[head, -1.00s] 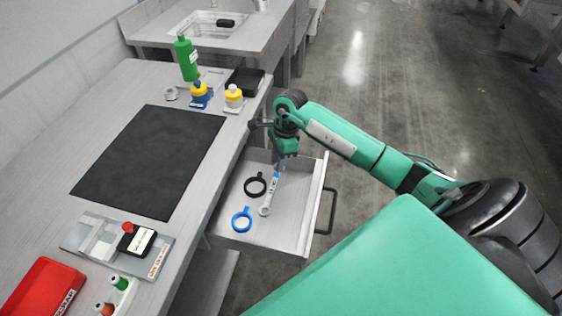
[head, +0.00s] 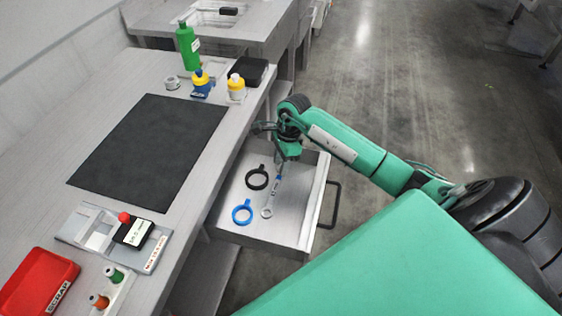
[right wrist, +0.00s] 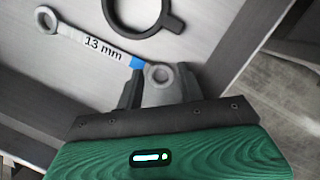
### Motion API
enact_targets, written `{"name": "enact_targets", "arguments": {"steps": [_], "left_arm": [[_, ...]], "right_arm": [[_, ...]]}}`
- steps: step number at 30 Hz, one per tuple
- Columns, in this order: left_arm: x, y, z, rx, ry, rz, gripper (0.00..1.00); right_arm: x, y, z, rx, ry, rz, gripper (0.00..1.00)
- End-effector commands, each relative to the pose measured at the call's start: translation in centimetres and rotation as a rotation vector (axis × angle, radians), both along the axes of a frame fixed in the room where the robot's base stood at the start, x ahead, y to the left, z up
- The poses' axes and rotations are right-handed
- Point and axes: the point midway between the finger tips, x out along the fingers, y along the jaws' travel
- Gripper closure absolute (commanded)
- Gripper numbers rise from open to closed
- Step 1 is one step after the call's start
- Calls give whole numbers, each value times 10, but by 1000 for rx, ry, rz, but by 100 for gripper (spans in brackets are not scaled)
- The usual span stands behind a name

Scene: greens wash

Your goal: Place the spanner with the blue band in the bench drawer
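The spanner with the blue band (head: 267,208) is over the inside of the open bench drawer (head: 303,207). In the right wrist view the spanner (right wrist: 85,38) reads "13 mm", with its blue band close to my fingers. My right gripper (head: 285,167) comes down over the back of the drawer and is shut on the banded end of the spanner. The gripper also shows in the right wrist view (right wrist: 155,85). The ring end points away from it, low over the drawer floor; I cannot tell if it touches. My left gripper is not in view.
A black ring-shaped tool (head: 257,178) and a blue one (head: 242,212) lie in the drawer, left of the spanner. The drawer's dark handle (head: 331,205) sticks out right. The bench holds a black mat (head: 148,152), bottles and a red scrap bin (head: 38,284).

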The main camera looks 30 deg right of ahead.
Motion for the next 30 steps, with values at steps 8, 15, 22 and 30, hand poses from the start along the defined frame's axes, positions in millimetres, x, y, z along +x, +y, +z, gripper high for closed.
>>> {"name": "enact_targets", "arguments": {"steps": [8,15,22,30], "left_arm": [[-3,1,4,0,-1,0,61],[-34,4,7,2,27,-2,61],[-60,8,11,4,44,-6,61],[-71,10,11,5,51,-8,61]], "right_arm": [[1,-1,8,0,-2,0,62],[1,-12,59,-3,-2,-1,62],[0,-22,101,-2,-1,0,62],[0,-25,119,1,0,1,62]]}}
